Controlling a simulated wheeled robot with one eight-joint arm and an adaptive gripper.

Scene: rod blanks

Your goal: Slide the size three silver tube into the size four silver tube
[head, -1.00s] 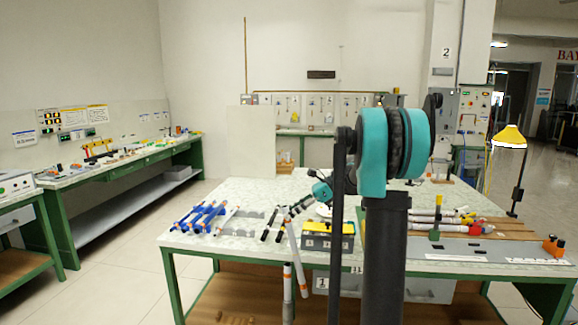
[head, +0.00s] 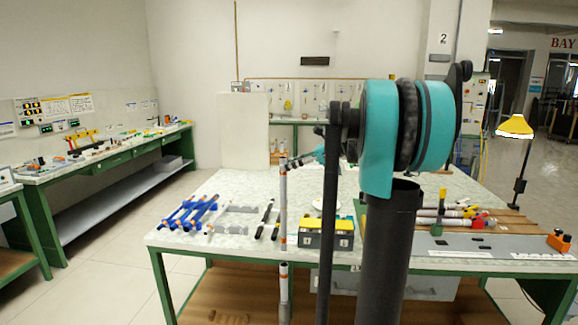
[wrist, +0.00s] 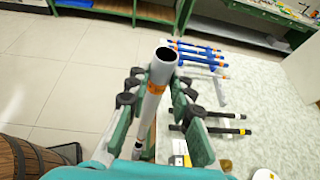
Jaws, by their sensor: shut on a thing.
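My gripper (head: 292,164) is shut on a slim silver tube with orange bands (head: 283,205), which I take as the size three tube. It hangs upright at the table's near edge. In the wrist view, my gripper (wrist: 152,95) clasps this tube (wrist: 149,108), and its open hollow end faces the camera. A second silver tube (head: 284,292), seemingly the size four tube, stands upright below it in front of the table. In the head view, the held tube's lower end is almost in line above the standing tube's top, with a small gap between. The size marks are not readable.
A blue rack (head: 187,214) with tubes lies on the table's left, beside dark rods (head: 265,219). More tubes lie on the right, near a yellow lamp (head: 515,126). Floor left of the table is clear.

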